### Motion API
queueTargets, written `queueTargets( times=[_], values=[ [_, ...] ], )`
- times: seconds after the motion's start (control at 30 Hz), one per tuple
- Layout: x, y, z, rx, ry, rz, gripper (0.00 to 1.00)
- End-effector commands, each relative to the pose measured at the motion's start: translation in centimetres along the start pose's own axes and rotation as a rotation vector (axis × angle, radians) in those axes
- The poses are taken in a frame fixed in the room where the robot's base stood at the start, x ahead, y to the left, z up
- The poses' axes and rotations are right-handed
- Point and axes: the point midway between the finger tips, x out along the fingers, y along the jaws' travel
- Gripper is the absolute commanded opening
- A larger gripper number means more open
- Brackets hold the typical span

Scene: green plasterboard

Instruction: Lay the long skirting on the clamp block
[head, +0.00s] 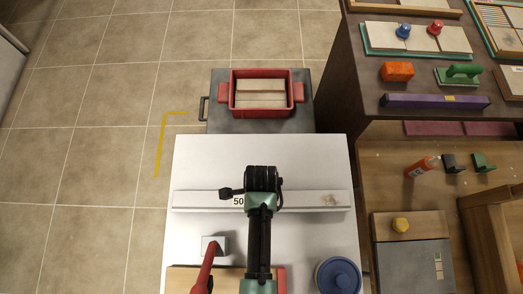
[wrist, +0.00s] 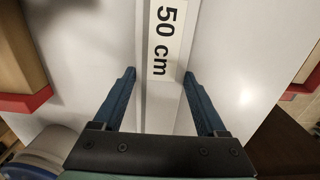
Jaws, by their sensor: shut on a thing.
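The long skirting (head: 310,199) is a white strip with a "50 cm" label and a brownish smudge near its right end. It lies crosswise over the white table in the head view. My gripper (head: 263,198) is over its middle. In the wrist view the two fingers (wrist: 160,105) are shut on the skirting (wrist: 160,85), one on each side. I cannot tell whether it touches the table. A wooden block with a red end (head: 190,279), apparently the clamp block, is at the table's near edge, partly cut off and partly behind my arm.
On the white table (head: 220,160) are a small grey block with a red handle (head: 207,262) and a blue lidded pot (head: 338,277). A red tray (head: 262,112) with wooden pieces stands beyond. A dark shelf (head: 350,100) and a cluttered wooden bench are right. Floor left is clear.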

Motion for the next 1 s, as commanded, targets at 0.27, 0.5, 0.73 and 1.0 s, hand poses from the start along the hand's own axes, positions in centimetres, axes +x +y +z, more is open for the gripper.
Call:
queueTargets(
  times=[0.27,0.5,0.73,1.0],
  values=[
    [-2.7,-0.1,0.0,0.000,0.000,-0.002,0.00],
    [-4.5,-0.1,0.0,0.000,0.000,-0.002,0.00],
    [-4.7,-0.1,0.0,0.000,0.000,-0.002,0.00],
    [-4.7,-0.1,0.0,0.000,0.000,-0.002,0.00]
  ],
)
